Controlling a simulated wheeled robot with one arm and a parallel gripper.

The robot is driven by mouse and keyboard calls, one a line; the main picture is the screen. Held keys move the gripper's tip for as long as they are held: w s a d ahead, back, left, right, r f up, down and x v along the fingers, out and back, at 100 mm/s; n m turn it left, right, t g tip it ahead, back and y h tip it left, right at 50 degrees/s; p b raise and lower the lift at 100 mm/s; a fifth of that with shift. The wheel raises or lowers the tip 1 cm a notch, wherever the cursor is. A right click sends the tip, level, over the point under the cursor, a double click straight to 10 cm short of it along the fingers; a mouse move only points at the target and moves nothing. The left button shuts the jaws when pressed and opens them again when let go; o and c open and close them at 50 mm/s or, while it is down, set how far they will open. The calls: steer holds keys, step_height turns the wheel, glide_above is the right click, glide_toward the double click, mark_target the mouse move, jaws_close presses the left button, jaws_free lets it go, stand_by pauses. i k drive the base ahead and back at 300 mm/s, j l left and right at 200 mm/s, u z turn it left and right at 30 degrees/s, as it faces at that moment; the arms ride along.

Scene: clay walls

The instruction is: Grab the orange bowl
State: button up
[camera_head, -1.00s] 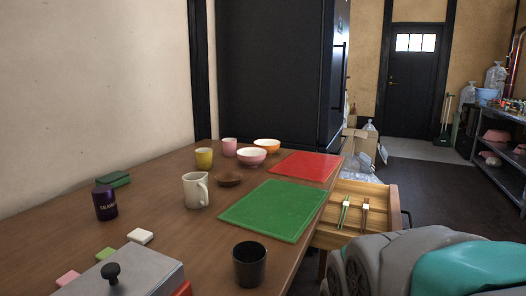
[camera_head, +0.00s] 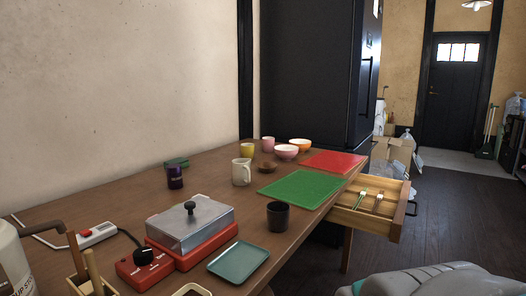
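The orange bowl (camera_head: 300,146) stands upright at the far end of the wooden table, with an orange outside and a pale inside. It is behind and right of a pink bowl (camera_head: 286,152) and near the back edge of the red cutting board. Part of my grey and teal arm shows at the bottom right, well short of the bowl. My gripper's fingers are not visible in this view.
A red board (camera_head: 333,161) and green board (camera_head: 302,188) lie on the table (camera_head: 215,205). A black cup (camera_head: 278,216), white mug (camera_head: 241,172) and red cooker (camera_head: 190,236) stand nearer. An open drawer (camera_head: 386,212) juts out right. The floor (camera_head: 450,215) there is clear.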

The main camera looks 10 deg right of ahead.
mark_target(304, 145)
steer(key=u, duration=2.1)
steer(key=k+l+u, duration=0.25)
steer(key=l, duration=0.25)
steer(key=k+l+u, duration=0.2)
steer(key=l, duration=0.3)
steer(key=k+l+u, duration=0.1)
steer(key=l+u, duration=0.15)
steer(key=l, duration=0.2)
steer(key=k+l+u, duration=0.2)
steer(key=l, duration=0.2)
steer(key=k, duration=0.05)
